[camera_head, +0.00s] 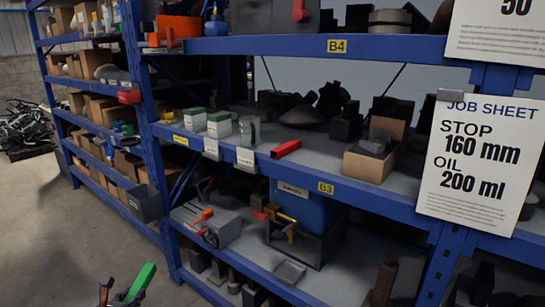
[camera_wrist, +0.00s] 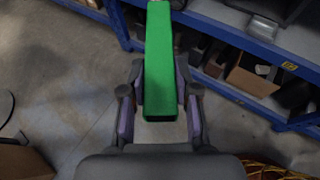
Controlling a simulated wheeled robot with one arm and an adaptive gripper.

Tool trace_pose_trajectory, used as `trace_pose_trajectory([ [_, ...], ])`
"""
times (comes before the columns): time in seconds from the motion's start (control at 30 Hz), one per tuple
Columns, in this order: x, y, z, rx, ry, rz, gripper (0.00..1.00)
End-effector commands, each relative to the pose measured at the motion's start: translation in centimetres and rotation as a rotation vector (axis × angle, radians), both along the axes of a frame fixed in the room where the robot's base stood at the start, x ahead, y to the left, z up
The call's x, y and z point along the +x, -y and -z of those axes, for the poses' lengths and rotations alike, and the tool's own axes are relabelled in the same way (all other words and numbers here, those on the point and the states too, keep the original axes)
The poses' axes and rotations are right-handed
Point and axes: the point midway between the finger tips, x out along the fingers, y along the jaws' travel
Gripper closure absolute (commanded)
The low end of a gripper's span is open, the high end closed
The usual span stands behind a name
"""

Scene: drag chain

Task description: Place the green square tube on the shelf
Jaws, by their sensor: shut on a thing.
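The green square tube (camera_head: 140,284) is in my gripper (camera_head: 120,296), at the bottom left of the head view, over the floor in front of the shelf. In the wrist view the tube (camera_wrist: 159,62) lies between the two fingers of my gripper (camera_wrist: 160,105) and points away from my palm. The fingers are shut on its sides. The blue shelf (camera_head: 375,200) stands ahead and to the right, apart from the tube. Its middle level, labelled B3, holds several things.
On the B3 level, a red bar (camera_head: 286,149) lies at the front edge between white-green boxes (camera_head: 220,124) and a cardboard box (camera_head: 372,160). Bare surface shows around the red bar. A job sheet (camera_head: 478,165) hangs at the right. Grey floor (camera_head: 60,240) is clear at left.

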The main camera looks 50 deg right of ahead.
Motion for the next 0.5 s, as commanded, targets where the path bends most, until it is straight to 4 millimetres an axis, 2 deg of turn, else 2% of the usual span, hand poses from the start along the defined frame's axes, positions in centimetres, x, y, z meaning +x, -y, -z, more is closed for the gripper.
trace_pose_trajectory([
  [0.3,1.7,10.6,-7.8,0.010,0.004,0.175,1.00],
  [0.5,0.9,18.4,-13.7,0.012,0.004,0.288,1.00],
])
